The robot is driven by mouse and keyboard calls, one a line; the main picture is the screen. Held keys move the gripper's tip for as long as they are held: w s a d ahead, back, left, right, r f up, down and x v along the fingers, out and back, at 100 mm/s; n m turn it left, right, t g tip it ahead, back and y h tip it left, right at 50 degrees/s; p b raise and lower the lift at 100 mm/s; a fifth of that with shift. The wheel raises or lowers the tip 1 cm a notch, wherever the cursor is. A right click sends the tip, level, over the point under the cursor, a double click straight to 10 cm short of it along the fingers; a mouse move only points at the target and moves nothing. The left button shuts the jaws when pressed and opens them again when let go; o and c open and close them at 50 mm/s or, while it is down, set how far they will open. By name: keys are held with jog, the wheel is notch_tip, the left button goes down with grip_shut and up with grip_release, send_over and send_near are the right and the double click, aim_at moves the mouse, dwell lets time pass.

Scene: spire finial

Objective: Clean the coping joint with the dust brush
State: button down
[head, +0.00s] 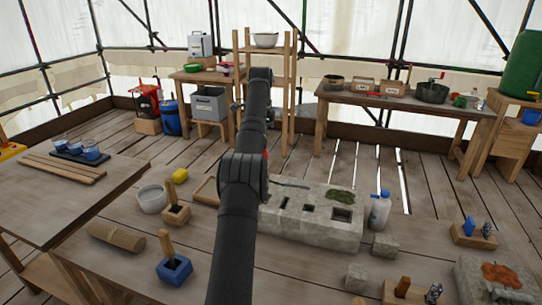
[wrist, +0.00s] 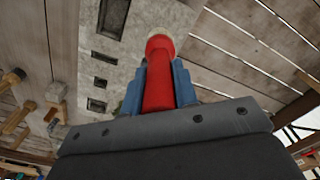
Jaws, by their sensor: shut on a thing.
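My gripper (wrist: 158,85) shows in the wrist view with two blue fingers shut on a smooth red handle (wrist: 158,78). I see no bristles, so I cannot tell from its shape whether this is the dust brush. In the head view my own arm hides the gripper and what it holds. The stone also shows in the wrist view (wrist: 125,65), behind and left of the handle. I cannot make out the joint clearly.
Left of my arm are a grey bowl (head: 152,199), a wooden box (head: 176,214) and a blue box (head: 174,270). Floorboards behind are mostly clear.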

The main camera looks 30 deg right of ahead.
jog(key=shift+d, duration=0.1)
jog(key=s+d, duration=0.6)
jog(key=shift+s+d+f, duration=0.15)
jog(key=shift+f, duration=2.55)
jog(key=shift+f, duration=0.75)
jog(key=shift+w+a+f, duration=0.1)
jog(key=shift+w+a, duration=0.95)
jog(key=shift+a, duration=0.05)
jog(key=shift+w+a, duration=0.1)
